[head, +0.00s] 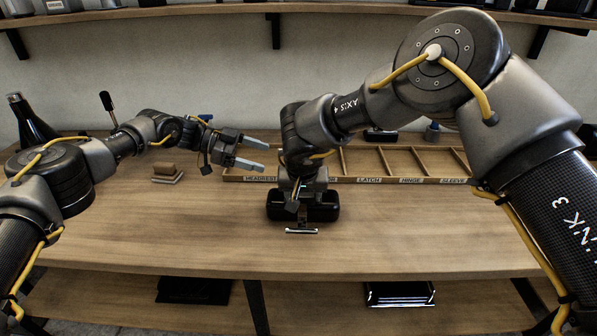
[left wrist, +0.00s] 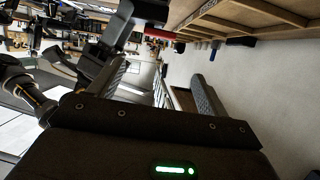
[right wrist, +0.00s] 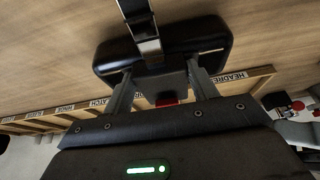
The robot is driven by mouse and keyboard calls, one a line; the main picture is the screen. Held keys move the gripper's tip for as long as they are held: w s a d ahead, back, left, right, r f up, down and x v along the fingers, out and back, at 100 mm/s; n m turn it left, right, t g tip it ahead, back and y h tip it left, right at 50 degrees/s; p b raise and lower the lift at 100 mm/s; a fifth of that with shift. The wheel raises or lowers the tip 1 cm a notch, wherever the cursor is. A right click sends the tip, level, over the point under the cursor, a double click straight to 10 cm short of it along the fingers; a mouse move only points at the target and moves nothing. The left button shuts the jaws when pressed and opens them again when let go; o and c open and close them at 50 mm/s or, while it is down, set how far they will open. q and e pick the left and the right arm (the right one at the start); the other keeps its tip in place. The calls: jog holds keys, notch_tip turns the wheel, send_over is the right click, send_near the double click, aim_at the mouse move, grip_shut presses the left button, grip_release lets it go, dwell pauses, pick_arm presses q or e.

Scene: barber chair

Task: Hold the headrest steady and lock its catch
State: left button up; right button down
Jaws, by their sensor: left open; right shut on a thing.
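The black padded headrest (head: 322,206) is at the middle of the bench, with a bright metal bar (head: 302,231) at its near side. My right gripper (head: 303,188) comes down on it from behind. In the right wrist view, my right gripper (right wrist: 161,80) is shut on a dark block of the headrest (right wrist: 105,62), one finger on each side. A small red part (right wrist: 168,101) shows on that block; I cannot tell whether it is the catch or how it is set. My left gripper (head: 264,157) is open and empty, left of and behind the headrest, apart from it.
A wooden compartment tray (head: 390,180) labelled headrest, latch, hinge and sleeve lies behind the headrest. The bench front (head: 180,235) is clear. A shelf (head: 200,13) runs above.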

pick_arm(q)
jog(key=shift+s+f+y, duration=0.1)
jog(key=shift+f+y, duration=0.05)
jog(key=shift+y, duration=0.15)
jog(key=shift+d, duration=0.1)
jog(key=x, duration=1.1)
jog(key=shift+s+d+f, duration=0.1)
jog(key=shift+d+f, duration=0.05)
jog(key=shift+d, duration=0.25)
jog(key=c, duration=1)
jog(key=shift+f, duration=0.1)
jog(key=shift+d+m+g, duration=0.1)
jog(key=shift+m+g, duration=0.5)
jog(key=shift+g, duration=0.2)
